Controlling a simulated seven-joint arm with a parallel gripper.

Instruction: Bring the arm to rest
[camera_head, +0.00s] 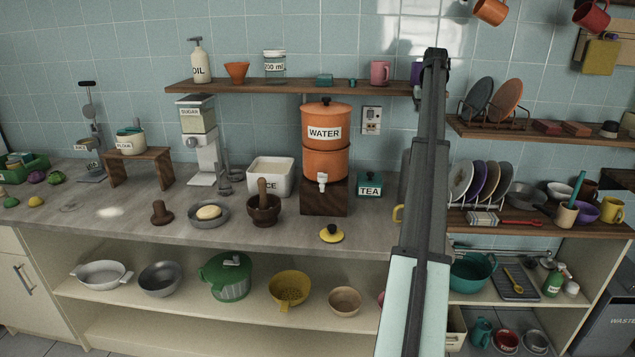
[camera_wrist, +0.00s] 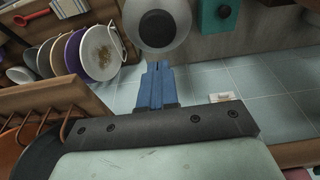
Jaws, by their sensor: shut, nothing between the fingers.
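My arm (camera_head: 428,170) stands upright right of the middle in the head view, a long dark grey and pale green shape in front of the counter and shelves. My gripper's fingers are not distinguishable in that view. In the wrist view my gripper (camera_wrist: 157,66) shows as blue fingers, shut together with nothing between them. A round pale thing with a dark grey centre (camera_wrist: 157,24) lies just beyond the fingertips in the picture; whether they touch I cannot tell.
Racked plates (camera_head: 480,183) stand on the right shelf; plates also show left in the wrist view (camera_wrist: 98,53). The orange water dispenser (camera_head: 325,158) and teal tea box (camera_head: 370,184) stand left of my arm. A yellow lid (camera_head: 331,234) lies near the counter's front edge.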

